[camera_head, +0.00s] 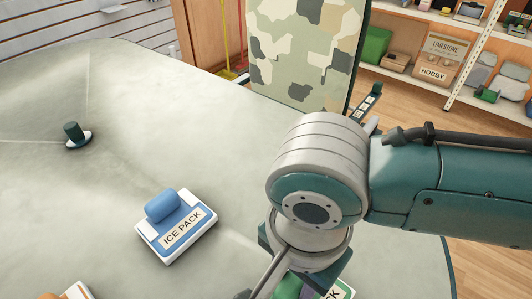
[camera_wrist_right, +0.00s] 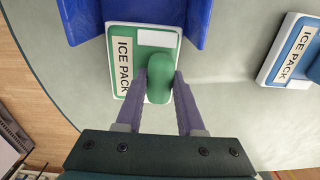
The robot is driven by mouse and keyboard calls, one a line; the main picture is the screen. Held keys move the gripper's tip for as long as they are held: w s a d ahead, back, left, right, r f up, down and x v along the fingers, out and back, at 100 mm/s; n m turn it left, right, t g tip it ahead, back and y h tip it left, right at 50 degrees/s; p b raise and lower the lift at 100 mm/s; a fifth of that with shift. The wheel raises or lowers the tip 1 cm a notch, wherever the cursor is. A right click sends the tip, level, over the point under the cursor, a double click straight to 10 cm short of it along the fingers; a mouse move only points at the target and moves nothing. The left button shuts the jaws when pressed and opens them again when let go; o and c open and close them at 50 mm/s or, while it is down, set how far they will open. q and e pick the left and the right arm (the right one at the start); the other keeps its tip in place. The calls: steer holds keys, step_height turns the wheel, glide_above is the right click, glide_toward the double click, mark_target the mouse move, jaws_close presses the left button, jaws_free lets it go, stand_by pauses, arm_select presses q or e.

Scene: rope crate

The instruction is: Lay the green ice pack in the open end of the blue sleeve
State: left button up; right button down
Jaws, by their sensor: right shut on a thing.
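The green ice pack (camera_wrist_right: 128,85), white-labelled with a green knob on top, shows in the right wrist view. My right gripper (camera_wrist_right: 159,84) is shut on its green knob. The far end of the pack lies between the two side walls of the blue sleeve (camera_wrist_right: 82,18); its near part sticks out. I cannot tell whether the pack rests on the sleeve's floor or is just above it. In the head view my right arm hides the sleeve and most of the pack; a corner of the green ice pack (camera_head: 343,290) shows at the bottom. My left gripper is not in view.
A blue ice pack (camera_head: 178,228) lies on the grey table (camera_head: 110,190), to the right of the sleeve in the right wrist view. A small dark peg on a disc (camera_head: 76,135) stands farther left. A camouflage panel (camera_head: 305,50) rises at the table's far edge.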

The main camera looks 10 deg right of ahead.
steer(key=shift+f, duration=0.1)
steer(key=shift+c, duration=2.2)
jaws_free()
step_height(320, 180, up, 9)
steer(key=p, duration=0.3)
steer(key=shift+p, duration=0.35)
steer(key=shift+r, duration=0.5)
